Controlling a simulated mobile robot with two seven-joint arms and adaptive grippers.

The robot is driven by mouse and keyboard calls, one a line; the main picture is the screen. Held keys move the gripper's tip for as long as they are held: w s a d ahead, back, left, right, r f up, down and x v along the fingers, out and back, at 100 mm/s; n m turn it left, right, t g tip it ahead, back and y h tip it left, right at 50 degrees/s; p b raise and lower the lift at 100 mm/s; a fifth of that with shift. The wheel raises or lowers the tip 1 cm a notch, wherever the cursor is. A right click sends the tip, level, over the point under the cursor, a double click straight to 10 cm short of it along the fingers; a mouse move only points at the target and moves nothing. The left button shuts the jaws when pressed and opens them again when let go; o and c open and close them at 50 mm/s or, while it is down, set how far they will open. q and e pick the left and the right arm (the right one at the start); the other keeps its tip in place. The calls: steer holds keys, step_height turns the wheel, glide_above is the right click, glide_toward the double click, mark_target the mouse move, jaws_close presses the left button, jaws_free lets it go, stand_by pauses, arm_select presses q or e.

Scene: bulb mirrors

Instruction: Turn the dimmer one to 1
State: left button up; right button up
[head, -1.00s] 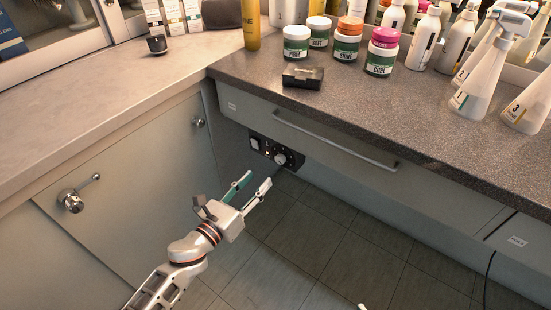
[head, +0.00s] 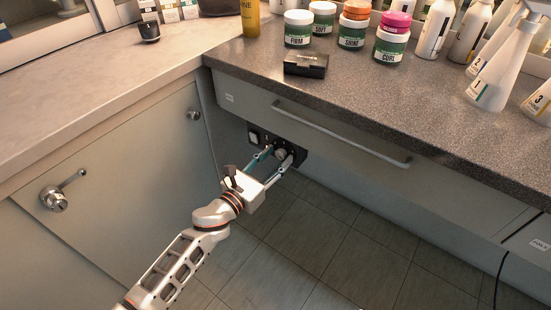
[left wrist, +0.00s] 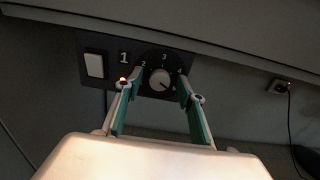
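The dimmer one panel (head: 262,143) is a black plate under the dark counter, marked "1" in the left wrist view (left wrist: 124,58). It carries a white rocker switch (left wrist: 94,65), a small lit orange lamp (left wrist: 123,79) and a round pale knob (left wrist: 160,80). Numbers 2, 3 and 4 show around the knob; its dark pointer mark seems to face lower right. My left gripper (head: 279,155) is open, its fingertips at the panel, one on each side of the knob. I cannot tell if they touch it. My right gripper is not in view.
A drawer front with a long bar handle (head: 340,135) lies just above and right of the panel. A cabinet door with a metal latch (head: 54,198) stands at left. Jars and bottles crowd the counter (head: 400,120). Floor below is clear.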

arm_select(q)
steer(key=c, duration=1.1)
